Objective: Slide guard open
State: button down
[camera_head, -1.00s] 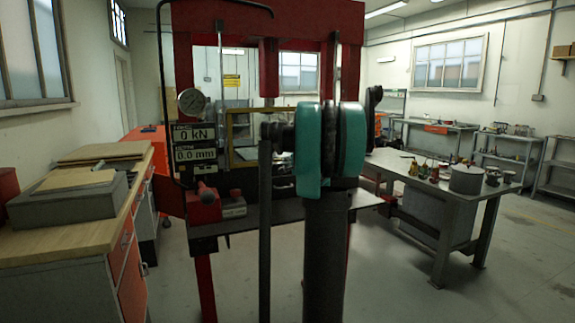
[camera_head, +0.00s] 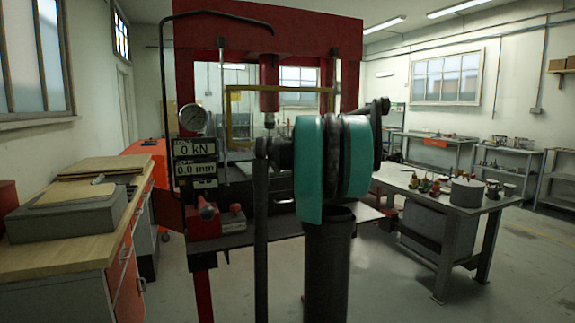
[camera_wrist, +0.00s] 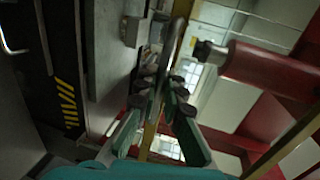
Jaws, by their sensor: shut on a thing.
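The exact contact is hard to make out there. Another yellow bar (camera_wrist: 292,138) slants across the lower right. The head view does not show my fingertips.
A pressure gauge (camera_head: 194,119) and displays reading 0 kN and 0.0 mm are on the press's left side. A wooden bench (camera_head: 60,243) stands left, a metal table (camera_head: 420,190) right. Floor is free between press and table.

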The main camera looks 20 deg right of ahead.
aim_at(284, 120)
notch_tip(284, 120, up, 10)
dwell(0.3)
jog(key=c, duration=1.6)
grip_release()
jog(key=v, duration=1.2)
